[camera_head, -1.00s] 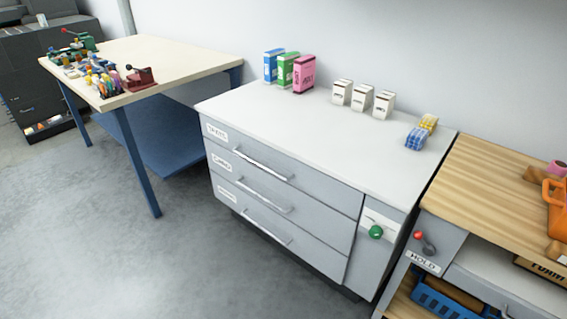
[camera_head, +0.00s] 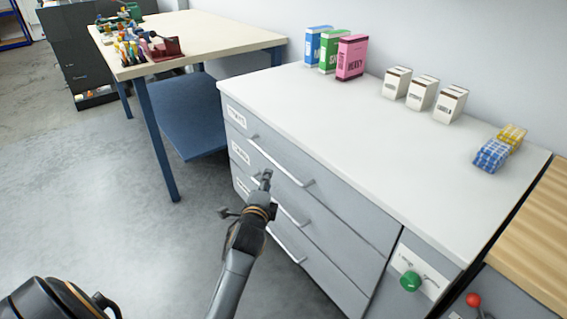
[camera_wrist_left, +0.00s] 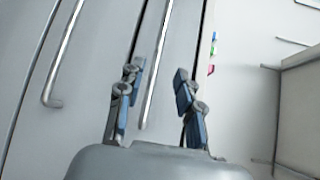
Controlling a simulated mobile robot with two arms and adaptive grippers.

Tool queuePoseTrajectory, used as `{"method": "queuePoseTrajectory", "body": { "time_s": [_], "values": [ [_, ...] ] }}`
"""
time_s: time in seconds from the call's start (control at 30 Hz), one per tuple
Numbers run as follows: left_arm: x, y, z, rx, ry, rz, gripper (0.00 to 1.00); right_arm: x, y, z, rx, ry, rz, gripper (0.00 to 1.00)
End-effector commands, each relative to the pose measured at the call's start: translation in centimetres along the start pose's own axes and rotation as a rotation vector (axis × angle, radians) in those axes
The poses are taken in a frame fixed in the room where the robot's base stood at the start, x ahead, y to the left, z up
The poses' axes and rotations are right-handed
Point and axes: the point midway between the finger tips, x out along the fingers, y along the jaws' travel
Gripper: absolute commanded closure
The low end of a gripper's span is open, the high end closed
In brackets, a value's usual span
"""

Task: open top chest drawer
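The grey chest (camera_head: 345,222) has a white top and three drawers, all shut. The top drawer (camera_head: 345,195) has a long bar handle (camera_head: 282,162). My left gripper (camera_head: 266,177) is in front of the drawer fronts, just below the top handle in the head view. In the left wrist view my left gripper (camera_wrist_left: 158,74) is open, and the top handle (camera_wrist_left: 157,75) shows between its two fingers, with no visible contact. The middle drawer's handle (camera_wrist_left: 65,55) is to the left there. My right gripper is not in view.
Boxes (camera_head: 352,58), small cartons (camera_head: 422,92) and blue and yellow packs (camera_head: 492,155) stand on the chest top. A green knob (camera_head: 410,281) is on the chest's right panel. A workbench (camera_head: 190,42) stands at the left. The floor (camera_head: 70,190) before the chest is clear.

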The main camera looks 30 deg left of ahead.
Motion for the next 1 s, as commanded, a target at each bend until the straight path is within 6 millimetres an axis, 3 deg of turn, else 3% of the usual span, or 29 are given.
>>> {"method": "queuePoseTrajectory", "body": {
  "time_s": [0.3, 0.5, 0.7, 1.0],
  "values": [
    [7.0, 0.1, -0.1, -0.005, 0.001, -0.002, 0.64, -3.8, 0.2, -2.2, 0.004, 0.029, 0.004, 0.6],
    [10.3, 0.1, -0.1, -0.004, 0.002, 0.0, 0.64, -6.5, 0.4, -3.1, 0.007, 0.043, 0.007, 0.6],
    [11.7, 0.1, -0.1, -0.005, 0.002, 0.001, 0.64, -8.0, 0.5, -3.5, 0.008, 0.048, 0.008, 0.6],
    [11.8, 0.0, -0.1, -0.004, 0.002, 0.0, 0.64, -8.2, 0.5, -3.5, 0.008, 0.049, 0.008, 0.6]
  ]
}}
